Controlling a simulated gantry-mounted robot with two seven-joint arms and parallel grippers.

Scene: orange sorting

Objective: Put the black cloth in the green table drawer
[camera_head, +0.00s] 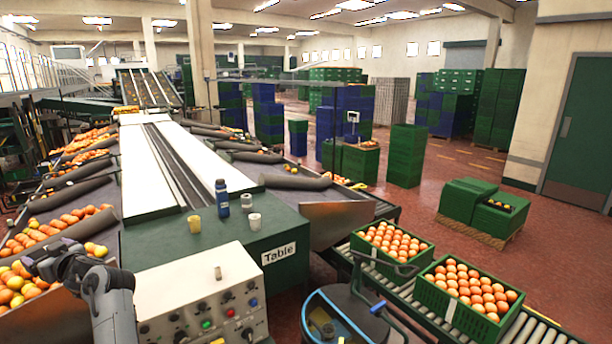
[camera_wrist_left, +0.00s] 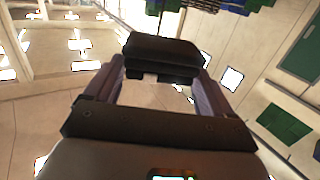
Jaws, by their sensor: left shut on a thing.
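The green table (camera_head: 225,244) stands in the middle of the head view with a white "Table" sign (camera_head: 279,254) on its front. I cannot make out an open drawer in it. My left gripper (camera_head: 48,263) is at the lower left, over the oranges and left of the control box, apart from the table. It is shut on a dark thing that I take for the black cloth; its outline is hard to tell from the gripper's own dark parts. The left gripper (camera_wrist_left: 160,78) also shows in the left wrist view. My right gripper is not in view.
A white control box (camera_head: 205,290) with knobs is in front. Orange crates (camera_head: 392,249) sit on rollers at right. A blue-and-black object (camera_head: 345,312) is near the bottom.

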